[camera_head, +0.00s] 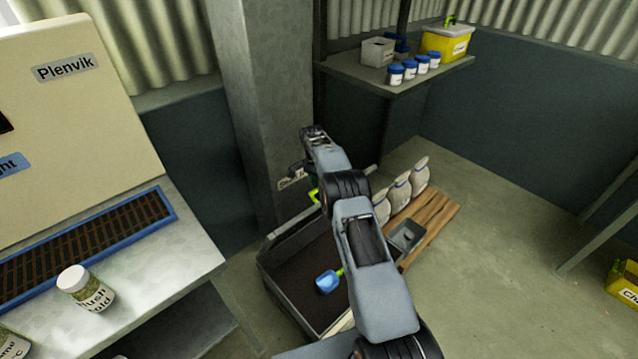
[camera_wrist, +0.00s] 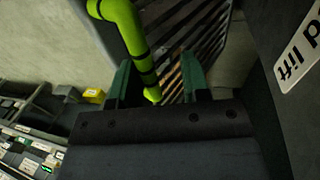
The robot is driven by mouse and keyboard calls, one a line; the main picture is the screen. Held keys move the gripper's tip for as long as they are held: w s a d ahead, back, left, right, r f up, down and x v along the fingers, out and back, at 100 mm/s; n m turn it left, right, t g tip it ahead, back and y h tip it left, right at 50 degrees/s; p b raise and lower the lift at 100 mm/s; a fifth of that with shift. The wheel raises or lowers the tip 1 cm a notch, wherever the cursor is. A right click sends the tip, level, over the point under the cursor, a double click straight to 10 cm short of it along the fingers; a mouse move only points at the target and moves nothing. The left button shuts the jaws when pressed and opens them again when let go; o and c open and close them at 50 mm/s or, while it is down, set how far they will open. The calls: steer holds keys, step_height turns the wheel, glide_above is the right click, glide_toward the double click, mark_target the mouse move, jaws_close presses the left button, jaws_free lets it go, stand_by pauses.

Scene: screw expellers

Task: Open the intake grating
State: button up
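The intake grating (camera_wrist: 205,28) shows in the wrist view as a dark frame with slanted parallel bars and light gaps. A yellow-green handle (camera_wrist: 124,32) with black bands stands in front of its left side and bends down toward my gripper. My gripper (camera_wrist: 155,78) has its two green fingers apart. The handle's lower end lies between them, nearer the left finger; I cannot tell whether it touches. In the head view, a piece of the handle (camera_head: 315,196) shows beside my arm above the dark bin. My arm hides most of the grating there, and its angle is unclear.
The grey bin (camera_head: 277,292) holds dark material and a blue scoop (camera_head: 327,282). Pale sacks (camera_head: 419,176) stand on a wooden pallet (camera_head: 440,216) at right. A concrete pillar (camera_head: 258,100) rises behind my gripper. The machine bench (camera_head: 170,262) is left.

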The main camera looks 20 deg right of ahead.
steer(key=p+v, duration=0.3)
steer(key=v, duration=0.4)
steer(key=shift+r, duration=0.25)
steer(key=shift+s+a+f, duration=0.1)
stand_by(0.4)
